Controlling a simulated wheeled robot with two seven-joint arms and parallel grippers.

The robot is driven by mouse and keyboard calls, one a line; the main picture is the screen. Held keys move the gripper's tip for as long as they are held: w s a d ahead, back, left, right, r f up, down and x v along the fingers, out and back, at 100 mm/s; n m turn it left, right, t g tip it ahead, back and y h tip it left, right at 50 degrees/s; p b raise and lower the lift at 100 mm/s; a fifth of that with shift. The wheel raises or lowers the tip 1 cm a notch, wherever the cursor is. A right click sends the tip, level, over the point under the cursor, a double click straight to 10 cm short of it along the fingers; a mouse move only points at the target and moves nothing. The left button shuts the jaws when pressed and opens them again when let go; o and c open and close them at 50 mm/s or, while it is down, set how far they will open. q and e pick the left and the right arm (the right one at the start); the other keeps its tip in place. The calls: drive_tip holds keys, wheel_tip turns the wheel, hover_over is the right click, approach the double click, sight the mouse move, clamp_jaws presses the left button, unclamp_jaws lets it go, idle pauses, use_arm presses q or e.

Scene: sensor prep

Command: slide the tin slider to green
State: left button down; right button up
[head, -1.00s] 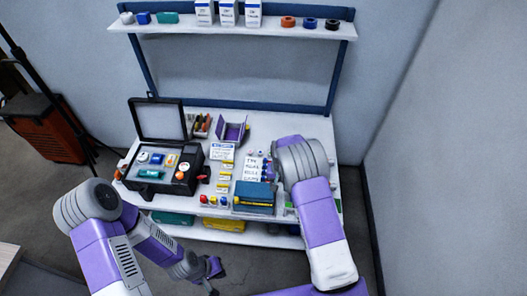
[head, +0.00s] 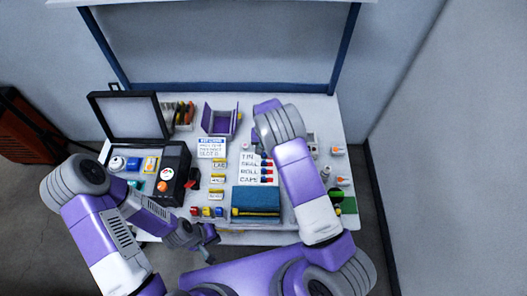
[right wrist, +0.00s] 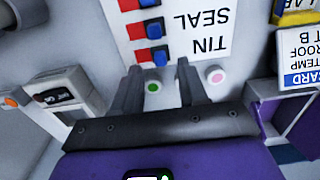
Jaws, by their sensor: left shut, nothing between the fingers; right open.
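A white board (head: 243,171) lettered TIN, SEAL, ROLL and CAPS stands on the table, with a small red-and-blue slider at each word. The TIN slider (right wrist: 151,57) appears upside down in the right wrist view, at the row nearest my right gripper. My right gripper (right wrist: 159,68) is open, its fingertips just short of that slider. My left gripper (head: 208,250) is shut and empty at the table's front.
A purple open holder (head: 219,120) is at the back, with a label card (head: 211,147) in front. A blue box-like item (head: 255,203) lies at the front. Small bottles stand on the right.

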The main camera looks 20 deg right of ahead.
sight(264, 154)
drive_tip(key=shift+f+b, duration=0.4)
drive_tip(key=shift+f, duration=1.4)
clamp_jaws()
